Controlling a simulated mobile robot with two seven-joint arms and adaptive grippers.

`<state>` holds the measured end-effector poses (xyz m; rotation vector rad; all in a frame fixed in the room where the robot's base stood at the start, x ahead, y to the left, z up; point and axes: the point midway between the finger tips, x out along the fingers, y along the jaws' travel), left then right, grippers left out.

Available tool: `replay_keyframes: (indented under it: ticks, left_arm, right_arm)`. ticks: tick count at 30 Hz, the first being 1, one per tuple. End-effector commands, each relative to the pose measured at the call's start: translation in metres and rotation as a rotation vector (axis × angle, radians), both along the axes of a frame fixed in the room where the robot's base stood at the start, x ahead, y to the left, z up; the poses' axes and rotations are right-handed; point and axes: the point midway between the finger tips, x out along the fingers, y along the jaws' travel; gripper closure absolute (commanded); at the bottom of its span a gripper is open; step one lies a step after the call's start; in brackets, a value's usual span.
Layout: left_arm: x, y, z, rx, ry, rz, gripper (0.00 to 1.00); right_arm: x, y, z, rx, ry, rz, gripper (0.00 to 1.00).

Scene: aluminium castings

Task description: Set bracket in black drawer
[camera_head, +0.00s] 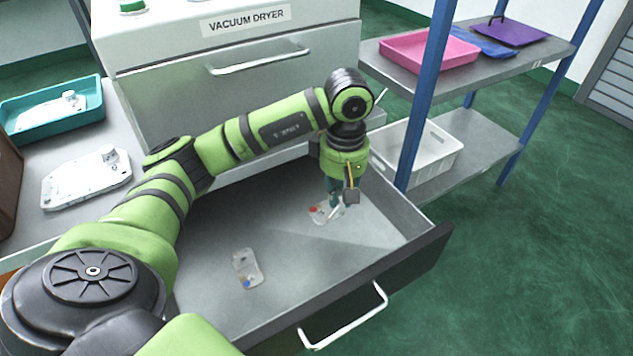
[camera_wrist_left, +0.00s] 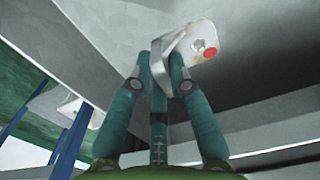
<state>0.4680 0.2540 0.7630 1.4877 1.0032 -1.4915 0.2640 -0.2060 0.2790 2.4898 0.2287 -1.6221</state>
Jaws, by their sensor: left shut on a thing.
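The bracket (camera_wrist_left: 205,37) is a pale metal casting with a red dot, and my left gripper (camera_wrist_left: 165,60) is shut on it in the left wrist view. In the head view the bracket (camera_head: 318,212) shows low inside the open drawer (camera_head: 210,225), near its far right part, below my left gripper (camera_head: 335,200). The drawer has a black front (camera_head: 400,285) and a grey inside. I cannot tell whether the bracket touches the drawer floor. My right gripper is not in view.
Another casting with a blue dot (camera_head: 247,268) lies in the drawer. The vacuum dryer (camera_head: 150,60) stands behind. On the left are a casting (camera_head: 85,180) and a teal tray (camera_head: 20,125). On the right, a shelf unit (camera_head: 410,75) holds a pink tray (camera_head: 430,52) and a white crate (camera_head: 440,150).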

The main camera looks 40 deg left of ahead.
Motion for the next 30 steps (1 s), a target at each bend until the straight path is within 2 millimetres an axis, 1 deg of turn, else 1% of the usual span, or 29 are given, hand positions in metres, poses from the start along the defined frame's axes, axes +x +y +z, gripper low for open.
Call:
replay_keyframes:
  ticks: [1, 3, 6, 11, 18, 20, 26, 29, 30]
  left_arm:
    - [-0.002, 0.0, -0.013, 0.0, 0.006, -0.001, 1.0]
    - [-0.001, 0.0, -0.026, 0.0, 0.006, -0.002, 1.0]
    - [-0.001, 0.0, -0.04, 0.001, 0.004, -0.002, 1.0]
    - [-0.001, 0.0, -0.052, 0.0, 0.002, -0.004, 1.0]
    - [-0.001, 0.0, -0.083, -0.001, 0.004, -0.003, 1.0]
    - [-0.001, 0.0, -0.086, 0.0, 0.001, -0.004, 1.0]
    - [0.0, 0.0, -0.086, 0.0, 0.0, -0.005, 1.0]
    - [0.0, 0.0, -0.09, 0.001, 0.0, -0.005, 1.0]
    - [0.0, 0.0, -0.089, 0.0, 0.0, -0.005, 0.73]
  right_arm:
    - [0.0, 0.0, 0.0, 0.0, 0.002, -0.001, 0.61]
    - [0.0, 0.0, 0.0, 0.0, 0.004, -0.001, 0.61]
    - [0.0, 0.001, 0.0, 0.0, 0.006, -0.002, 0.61]
    - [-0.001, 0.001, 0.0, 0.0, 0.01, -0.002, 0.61]
    - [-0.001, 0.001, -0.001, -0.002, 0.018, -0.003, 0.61]
    - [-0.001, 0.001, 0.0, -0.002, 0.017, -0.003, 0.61]
    - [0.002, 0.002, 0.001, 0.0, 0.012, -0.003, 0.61]
    - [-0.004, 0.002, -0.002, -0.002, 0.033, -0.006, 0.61]
    - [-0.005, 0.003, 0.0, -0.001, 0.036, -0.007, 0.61]
